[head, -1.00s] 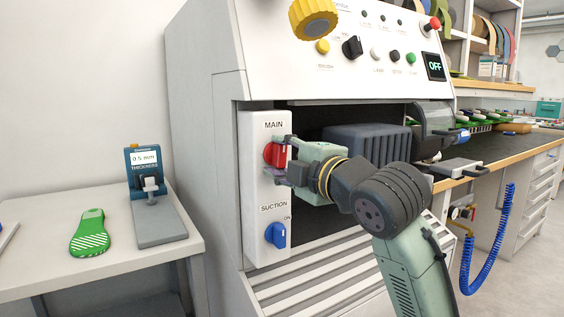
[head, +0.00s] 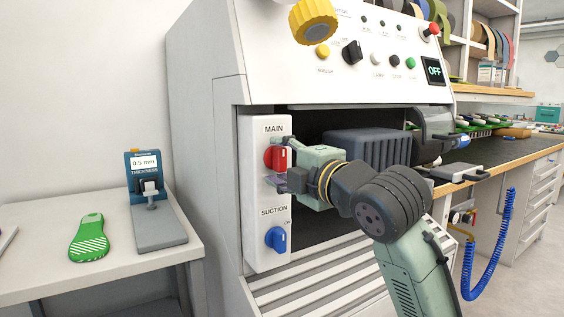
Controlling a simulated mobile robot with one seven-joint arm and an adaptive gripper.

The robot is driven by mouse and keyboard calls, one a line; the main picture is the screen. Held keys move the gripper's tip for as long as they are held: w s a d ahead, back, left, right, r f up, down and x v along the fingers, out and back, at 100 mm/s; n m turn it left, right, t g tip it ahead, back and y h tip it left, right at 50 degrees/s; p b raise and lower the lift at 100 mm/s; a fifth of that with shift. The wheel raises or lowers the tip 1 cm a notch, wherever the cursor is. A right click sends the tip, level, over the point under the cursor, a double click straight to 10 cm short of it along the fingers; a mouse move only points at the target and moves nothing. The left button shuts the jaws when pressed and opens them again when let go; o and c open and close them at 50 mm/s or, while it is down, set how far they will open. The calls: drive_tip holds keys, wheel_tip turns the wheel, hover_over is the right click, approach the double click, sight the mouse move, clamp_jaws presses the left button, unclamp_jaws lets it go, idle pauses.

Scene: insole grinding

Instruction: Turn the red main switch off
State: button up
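The red main switch (head: 271,157) sits under the word MAIN on the white panel at the left of the machine front. Its grip looks roughly upright; the fingers hide part of its surroundings, including any position labels. My gripper (head: 281,164) is at the switch from the right, its fingers apart. One finger is above and to the right of the knob, the other below it. I cannot tell whether either finger touches it. The display (head: 433,70) on the upper panel reads OFF.
The blue suction switch (head: 275,239) is lower on the same panel. A yellow knob (head: 312,20) juts out above. A dark ribbed block (head: 365,148) sits in the machine opening behind my gripper. A side table (head: 110,271) at left holds a green insole (head: 88,238) and a thickness gauge (head: 147,190).

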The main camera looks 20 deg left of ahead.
drive_tip(key=shift+o, duration=0.7)
drive_tip(key=shift+d, duration=0.1)
drive_tip(key=shift+s+d, duration=0.2)
drive_tip(key=shift+d, duration=0.05)
drive_tip(key=v, duration=1.1)
drive_tip(key=shift+s, duration=0.15)
